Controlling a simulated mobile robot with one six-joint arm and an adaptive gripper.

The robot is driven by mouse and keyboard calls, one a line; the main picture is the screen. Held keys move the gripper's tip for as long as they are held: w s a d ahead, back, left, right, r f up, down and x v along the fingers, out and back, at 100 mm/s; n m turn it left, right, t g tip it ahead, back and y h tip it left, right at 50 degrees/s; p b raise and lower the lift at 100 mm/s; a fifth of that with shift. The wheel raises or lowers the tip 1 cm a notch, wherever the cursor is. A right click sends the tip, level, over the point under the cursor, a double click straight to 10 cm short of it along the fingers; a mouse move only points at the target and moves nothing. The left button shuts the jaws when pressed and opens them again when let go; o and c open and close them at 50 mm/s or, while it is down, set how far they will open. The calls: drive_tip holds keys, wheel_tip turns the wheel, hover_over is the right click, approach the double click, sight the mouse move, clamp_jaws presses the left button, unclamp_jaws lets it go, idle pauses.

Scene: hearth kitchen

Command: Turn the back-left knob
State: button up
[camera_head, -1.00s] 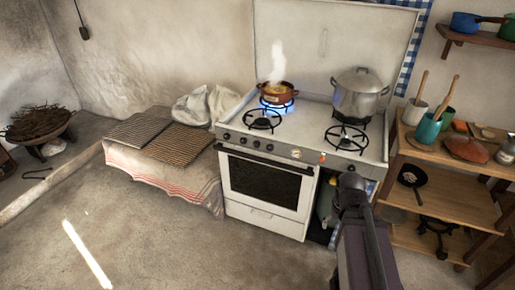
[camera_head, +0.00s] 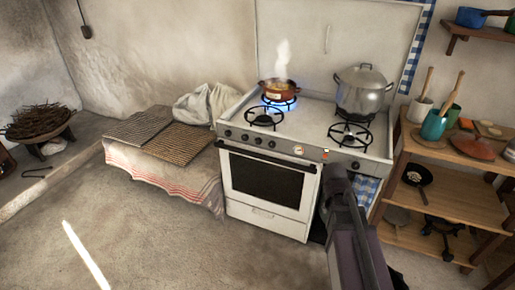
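The white stove (camera_head: 262,190) stands against the wall. Its front panel carries a row of dark knobs (camera_head: 250,138) on the left, a round dial (camera_head: 298,150) and another dark knob (camera_head: 354,165) on the right. I cannot tell which knob serves which burner. The back-left burner has a blue flame (camera_head: 279,104) under a steaming brown pot (camera_head: 278,88). No gripper fingers can be made out, and nothing held shows.
A large lidded metal pot (camera_head: 361,92) stands on the back-right burner. Wooden shelves (camera_head: 455,188) with utensils stand close on the right. A low cloth-covered bench (camera_head: 165,180) with racks is on the left. The floor (camera_head: 160,250) in front is clear.

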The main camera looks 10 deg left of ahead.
drive_tip(key=w+a+f+m+t+h+b, duration=0.1)
drive_tip(key=w+a+f+t+h+b, duration=0.2)
drive_tip(key=w, duration=0.4)
drive_tip(key=w+a+f+m+t+b, duration=0.1)
drive_tip(key=w+f+b, duration=0.1)
drive_tip(key=w+b, duration=0.3)
drive_tip(key=t+y+b, duration=0.1)
drive_tip(key=t+b, duration=1.1)
drive_tip(key=b, duration=0.5)
approach(257, 142)
drive_tip(key=s, duration=0.3)
drive_tip(key=shift+s+a+r, duration=0.2)
drive_tip(key=shift+a+r, duration=0.05)
drive_tip(key=shift+a, duration=0.2)
drive_tip(key=x, duration=1.3)
drive_tip(key=shift+w+d+f, duration=0.15)
drive_tip(key=shift+w+f, duration=0.05)
drive_tip(key=shift+w, duration=0.15)
drive_tip(key=c, duration=1.1)
